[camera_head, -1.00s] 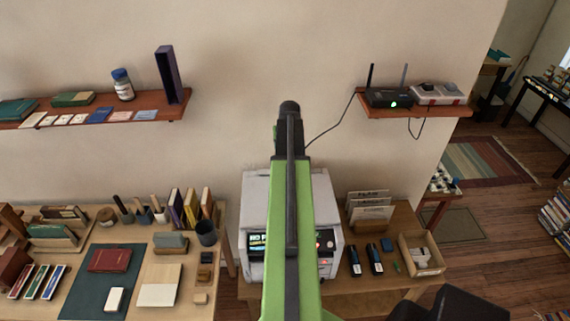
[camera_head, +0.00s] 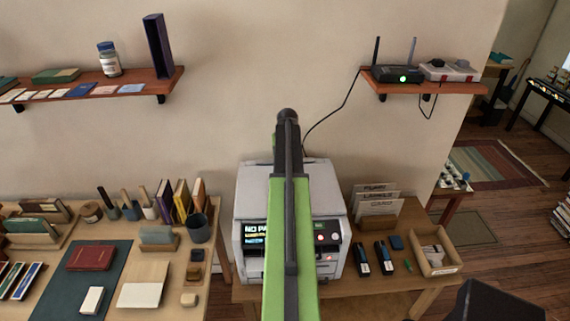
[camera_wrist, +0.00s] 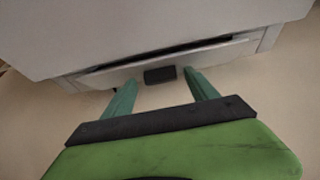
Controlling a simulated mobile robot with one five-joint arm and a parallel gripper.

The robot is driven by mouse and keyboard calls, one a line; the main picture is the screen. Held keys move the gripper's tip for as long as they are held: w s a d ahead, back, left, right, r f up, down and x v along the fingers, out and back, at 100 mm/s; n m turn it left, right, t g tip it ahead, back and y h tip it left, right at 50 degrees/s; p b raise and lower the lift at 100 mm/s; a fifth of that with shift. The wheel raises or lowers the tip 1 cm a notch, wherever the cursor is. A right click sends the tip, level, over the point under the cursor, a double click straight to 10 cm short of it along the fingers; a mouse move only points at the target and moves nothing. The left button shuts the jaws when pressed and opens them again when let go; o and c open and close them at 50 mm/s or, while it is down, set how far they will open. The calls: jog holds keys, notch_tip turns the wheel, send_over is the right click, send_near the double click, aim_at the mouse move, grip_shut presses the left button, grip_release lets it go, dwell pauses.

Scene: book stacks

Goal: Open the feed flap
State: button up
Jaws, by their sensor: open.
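The pale grey printer (camera_head: 252,190) stands on a low wooden table, with a lit display reading "NO PA", partly covered by my arm. In the wrist view the printer's grey casing (camera_wrist: 150,25) fills the top. Below a dark slot is a pale strip, which looks like the feed flap (camera_wrist: 110,75), with a small dark tab (camera_wrist: 160,74) at its lower edge. My gripper (camera_wrist: 160,78) is open, its two green fingers on either side of the tab, the tab between their tips. Contact cannot be told. The head view hides my gripper behind my arm.
A wall shelf (camera_head: 450,88) with a router and cable is at upper right. A longer shelf (camera_head: 90,93) is at left. A desk (camera_head: 205,270) with books and cups stands left of the printer. Label cards and a wooden box (camera_head: 434,262) are to its right.

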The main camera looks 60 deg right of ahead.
jog(key=shift+c, duration=0.2)
jog(key=c, duration=1.3)
jog(key=shift+w+d+r+g+y+p, duration=0.45)
jog(key=shift+d+y+p, duration=0.3)
jog(key=shift+p, duration=0.35)
jog(key=shift+w+d+g+y+p, duration=0.2)
jog(key=shift+d+g+y+p, duration=0.1)
jog(key=shift+g+y, duration=0.65)
jog(key=shift+y, duration=0.3)
jog(key=o, duration=1.3)
jog(key=shift+o, duration=0.2)
